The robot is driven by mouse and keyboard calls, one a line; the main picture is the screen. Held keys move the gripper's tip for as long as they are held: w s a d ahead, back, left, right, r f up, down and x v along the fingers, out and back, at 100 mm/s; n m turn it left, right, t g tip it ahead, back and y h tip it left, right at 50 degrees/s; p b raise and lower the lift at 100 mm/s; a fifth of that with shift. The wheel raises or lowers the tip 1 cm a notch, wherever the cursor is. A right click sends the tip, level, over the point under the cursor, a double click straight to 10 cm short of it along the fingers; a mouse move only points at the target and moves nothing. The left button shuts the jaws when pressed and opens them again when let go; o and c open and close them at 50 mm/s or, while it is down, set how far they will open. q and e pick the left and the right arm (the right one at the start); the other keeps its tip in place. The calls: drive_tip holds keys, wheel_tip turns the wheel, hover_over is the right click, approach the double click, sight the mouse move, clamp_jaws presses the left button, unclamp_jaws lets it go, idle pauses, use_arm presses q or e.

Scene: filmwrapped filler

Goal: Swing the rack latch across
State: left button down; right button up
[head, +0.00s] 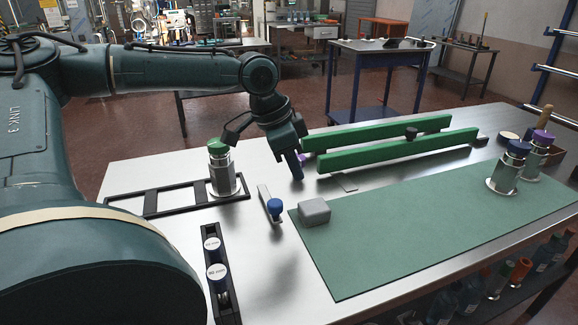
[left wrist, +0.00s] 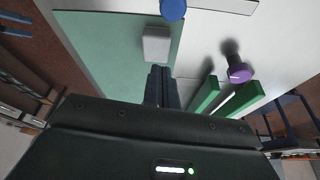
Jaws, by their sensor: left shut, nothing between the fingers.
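A flat metal bar with a blue knob (head: 275,207), which looks like a latch, lies on the table right of the black rack (head: 150,207). The blue knob also shows at the top of the left wrist view (left wrist: 172,8). My left gripper (head: 297,174) is shut and empty above the table, behind and to the right of this bar, apart from it. Its closed fingers (left wrist: 160,82) point toward the grey block in the wrist view. A purple knob (left wrist: 238,72) stands by the green rails, mostly hidden behind the gripper in the head view. I cannot tell which knob belongs to the rack latch.
A green-capped metal canister (head: 221,172) stands in the rack. A grey block (head: 314,211) sits on the green mat (head: 400,225). Two green rails (head: 400,150) lie behind it. More canisters (head: 507,170) stand at the right. A black holder (head: 222,285) is in front. Much of the mat is clear.

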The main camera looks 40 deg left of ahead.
sight(309, 204)
use_arm(q)
drive_tip(key=b+x, duration=0.1)
drive_tip(key=x, duration=0.5)
drive_tip(key=shift+f, duration=0.5)
drive_tip(key=shift+s+a+r+p, duration=0.2)
drive_tip(key=shift+s+a+p, duration=0.3)
drive_tip(key=shift+s+a, duration=0.45)
drive_tip(key=shift+s+a+f, duration=0.1)
drive_tip(key=shift+s+a, duration=0.05)
drive_tip(key=shift+s, duration=0.3)
drive_tip(key=shift+s+f, duration=0.1)
drive_tip(key=shift+s, duration=0.05)
use_arm(e)
drive_tip(key=shift+f, duration=0.2)
drive_tip(key=shift+r, duration=0.15)
